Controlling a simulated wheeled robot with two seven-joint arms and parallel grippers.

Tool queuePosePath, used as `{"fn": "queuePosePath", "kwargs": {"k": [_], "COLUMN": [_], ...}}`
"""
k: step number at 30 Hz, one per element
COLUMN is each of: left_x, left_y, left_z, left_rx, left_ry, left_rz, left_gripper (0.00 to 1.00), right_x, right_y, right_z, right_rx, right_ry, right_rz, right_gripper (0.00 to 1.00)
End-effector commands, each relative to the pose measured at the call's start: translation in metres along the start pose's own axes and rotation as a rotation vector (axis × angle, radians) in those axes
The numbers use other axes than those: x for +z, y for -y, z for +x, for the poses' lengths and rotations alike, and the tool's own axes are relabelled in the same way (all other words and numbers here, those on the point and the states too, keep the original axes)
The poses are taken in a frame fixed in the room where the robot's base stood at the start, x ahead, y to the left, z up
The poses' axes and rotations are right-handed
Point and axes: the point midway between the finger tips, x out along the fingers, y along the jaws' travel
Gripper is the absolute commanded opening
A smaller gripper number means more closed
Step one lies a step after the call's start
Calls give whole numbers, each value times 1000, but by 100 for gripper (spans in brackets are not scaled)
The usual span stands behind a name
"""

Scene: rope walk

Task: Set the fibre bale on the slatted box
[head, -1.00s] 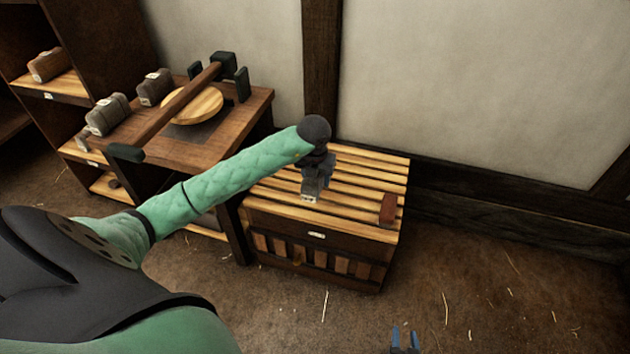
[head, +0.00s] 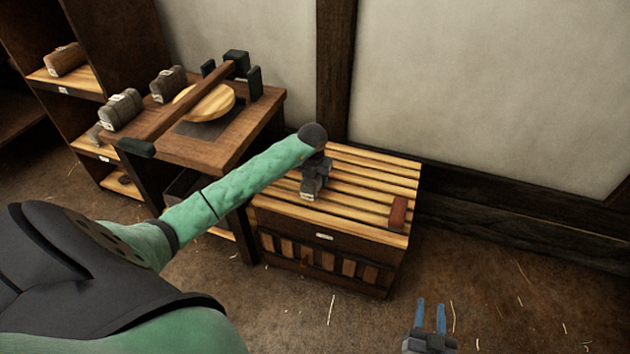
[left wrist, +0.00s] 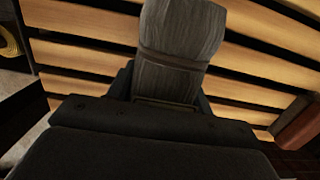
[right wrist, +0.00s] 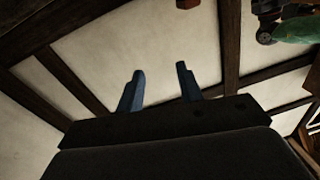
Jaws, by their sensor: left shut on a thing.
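The slatted box (head: 345,169) stands against the wall, with pale wooden slats on top. My left gripper (head: 313,186) is over its top, toward the left part, and is shut on a grey fibre bale (head: 308,196). The bale also shows in the left wrist view (left wrist: 180,50), upright between the jaws with slats behind it. I cannot tell whether its underside touches the slats. My right gripper (head: 431,316) is open and empty, in front of the box to the right; its blue fingers also show in the right wrist view (right wrist: 161,88).
A reddish-brown block (head: 398,212) lies at the box top's right edge. A shelf (head: 75,83) with a brown bale stands further left.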

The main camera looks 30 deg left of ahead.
Motion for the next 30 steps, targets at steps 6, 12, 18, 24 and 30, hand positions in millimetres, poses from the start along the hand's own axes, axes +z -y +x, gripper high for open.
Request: {"fn": "queuePosePath", "kwargs": {"k": [6,12,18,24,30], "left_x": [0,-1,-1,-1,-1], "left_y": [0,0,0,0,0], "left_z": [8,8,9,10,10], "left_rx": [0,0,0,0,0], "left_ry": [1,0,1,0,0], "left_rz": [-1,0,0,0,0], "left_gripper": [24,24,24,66,72], "right_x": [-15,-15,-16,-21,-23], "right_y": [2,1,1,1,0], "right_z": [2,2,2,4,5], "right_rx": [-3,-3,-3,-3,-3], "right_ry": [-45,-43,-49,-63,-67], "right_rz": [-3,-4,-6,-8,-9], "right_gripper": [36,36,36,36,36]}}
